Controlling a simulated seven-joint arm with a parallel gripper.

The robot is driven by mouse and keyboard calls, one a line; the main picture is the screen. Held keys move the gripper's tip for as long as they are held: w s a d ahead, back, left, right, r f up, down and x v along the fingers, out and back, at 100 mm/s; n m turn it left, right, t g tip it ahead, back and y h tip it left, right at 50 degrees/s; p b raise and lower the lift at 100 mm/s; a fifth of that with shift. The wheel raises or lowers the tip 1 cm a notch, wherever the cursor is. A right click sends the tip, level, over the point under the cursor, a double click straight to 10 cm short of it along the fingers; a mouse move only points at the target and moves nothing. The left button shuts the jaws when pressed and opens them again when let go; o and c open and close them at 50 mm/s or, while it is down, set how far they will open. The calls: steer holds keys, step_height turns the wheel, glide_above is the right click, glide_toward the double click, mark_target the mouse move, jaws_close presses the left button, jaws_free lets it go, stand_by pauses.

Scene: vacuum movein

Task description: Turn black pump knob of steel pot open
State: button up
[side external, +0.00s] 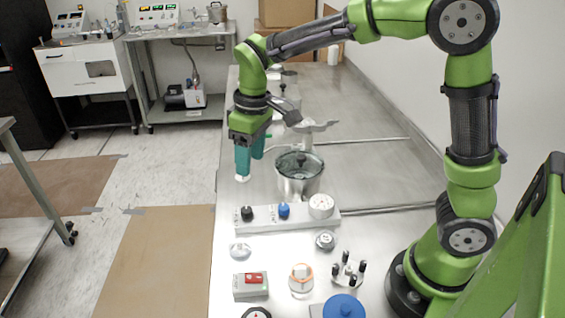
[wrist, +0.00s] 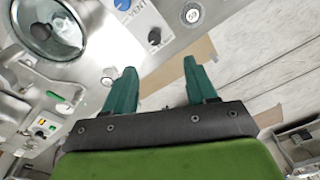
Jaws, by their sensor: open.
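The steel pot (side external: 298,186) with a clear lid stands on the steel table; it also shows at the upper left of the wrist view (wrist: 50,28). In front of it in the side view is a pale panel (side external: 265,221) with a black knob (side external: 247,213) at its left end and a blue knob (side external: 284,210) beside it. The blue knob (wrist: 122,4) is cut by the top edge of the wrist view, near lettering that seems to read VENT. My gripper (side external: 249,168) is open and empty, left of the pot and above and behind the black knob. Its fingers (wrist: 159,66) point down.
A white round part (side external: 321,206) sits at the panel's right end. Nearer are a grey box with a red switch (side external: 251,284), an orange-and-white knob (side external: 301,278), a black-pegged piece (side external: 347,271) and a blue disc (side external: 344,307). Floor lies beyond the table's left edge.

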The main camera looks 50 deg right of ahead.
mark_target(246, 209)
steer(key=w+f+n, duration=0.1)
steer(key=f, duration=0.4)
steer(key=f+n, duration=0.1)
steer(key=f, duration=0.4)
steer(key=w+f+n, duration=0.1)
steer(key=f, duration=0.5)
steer(key=shift+w+g+h, duration=0.3)
steer(key=shift+w+g, duration=0.05)
steer(key=shift+g, duration=0.05)
steer(key=c, duration=1.1)
steer(key=shift+o, duration=0.2)
